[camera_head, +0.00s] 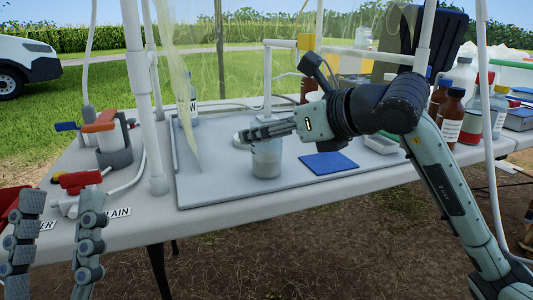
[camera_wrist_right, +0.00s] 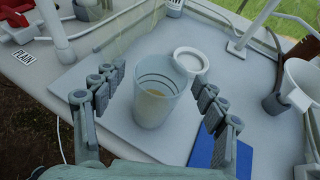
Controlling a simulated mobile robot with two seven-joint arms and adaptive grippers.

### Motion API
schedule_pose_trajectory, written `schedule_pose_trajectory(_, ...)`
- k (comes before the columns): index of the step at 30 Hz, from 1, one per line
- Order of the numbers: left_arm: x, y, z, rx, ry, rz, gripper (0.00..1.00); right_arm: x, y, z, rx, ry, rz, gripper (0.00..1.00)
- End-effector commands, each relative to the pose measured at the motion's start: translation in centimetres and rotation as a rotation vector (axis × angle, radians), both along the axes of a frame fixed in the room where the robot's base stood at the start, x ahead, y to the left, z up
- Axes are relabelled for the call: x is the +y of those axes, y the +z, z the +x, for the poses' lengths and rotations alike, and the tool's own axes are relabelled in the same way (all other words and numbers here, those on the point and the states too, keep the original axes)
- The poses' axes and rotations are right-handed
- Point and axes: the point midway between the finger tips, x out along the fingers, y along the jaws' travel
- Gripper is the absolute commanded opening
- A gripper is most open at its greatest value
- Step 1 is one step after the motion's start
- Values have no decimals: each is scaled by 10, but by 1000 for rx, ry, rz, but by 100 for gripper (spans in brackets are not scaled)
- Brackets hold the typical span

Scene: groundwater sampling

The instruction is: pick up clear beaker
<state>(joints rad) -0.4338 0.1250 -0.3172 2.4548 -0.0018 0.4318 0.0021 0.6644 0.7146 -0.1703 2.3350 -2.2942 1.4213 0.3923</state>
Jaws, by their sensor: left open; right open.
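The clear beaker (camera_head: 266,161) stands upright on the grey board of the table, with a little tan content inside in the right wrist view (camera_wrist_right: 157,98). My right gripper (camera_head: 262,132) reaches in from the right at the beaker's upper part. In the right wrist view its fingers are spread on both sides of the beaker, with a gap on each side, open and empty. In the head view its fingers cover part of the beaker's rim. My left gripper (camera_head: 62,215) is open and empty at the lower left, near the table's front edge.
A blue mat (camera_head: 328,164) lies right of the beaker, and a white round lid (camera_wrist_right: 190,61) behind it. Upright white posts (camera_head: 145,95) and hanging clear sheeting frame the board. Brown bottles (camera_head: 450,117) crowd the right; a red-handled valve (camera_head: 82,181) is at left.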

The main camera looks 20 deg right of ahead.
Motion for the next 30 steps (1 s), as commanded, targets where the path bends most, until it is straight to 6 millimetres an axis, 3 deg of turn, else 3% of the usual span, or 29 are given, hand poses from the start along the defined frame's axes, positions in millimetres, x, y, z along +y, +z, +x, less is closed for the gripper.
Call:
schedule_pose_trajectory(10,0,0,0,-5,1,-1,48,4,-3,7,0,1,0,71)
schedule_pose_trajectory(23,0,0,0,-5,2,0,48,4,-4,7,0,1,0,17)
schedule_pose_trajectory(30,0,0,0,-5,1,-1,48,4,-3,7,0,1,0,16)
